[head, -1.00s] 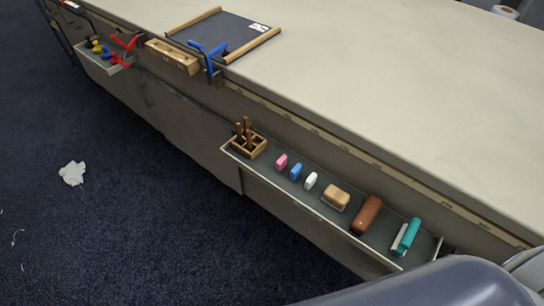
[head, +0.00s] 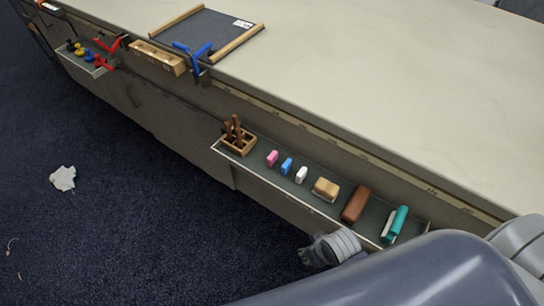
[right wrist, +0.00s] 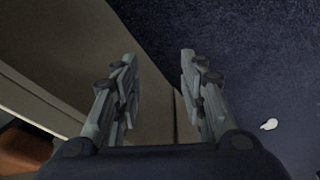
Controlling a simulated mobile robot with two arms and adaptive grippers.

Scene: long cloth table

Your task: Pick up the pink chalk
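The pink chalk (head: 272,158) stands in the grey tray (head: 262,176) on the side of the table, between the wooden holder and the blue chalk (head: 286,166). A white chalk (head: 301,175) is to the right of the blue one. My right gripper (head: 308,250) is in front of the tray's outer edge, below and to the right of the pink chalk and apart from it. The right wrist view shows the right gripper (right wrist: 158,56) open, with nothing between its fingers. The pink chalk cannot be made out there. My left gripper is not in view.
The tray also holds a wooden holder (head: 239,140) with brown sticks, a tan block (head: 326,189), a brown block (head: 356,204) and a teal-and-white eraser (head: 395,223). The cloth tabletop (head: 390,90) overhangs behind. Crumpled paper (head: 63,178) lies on the open blue carpet.

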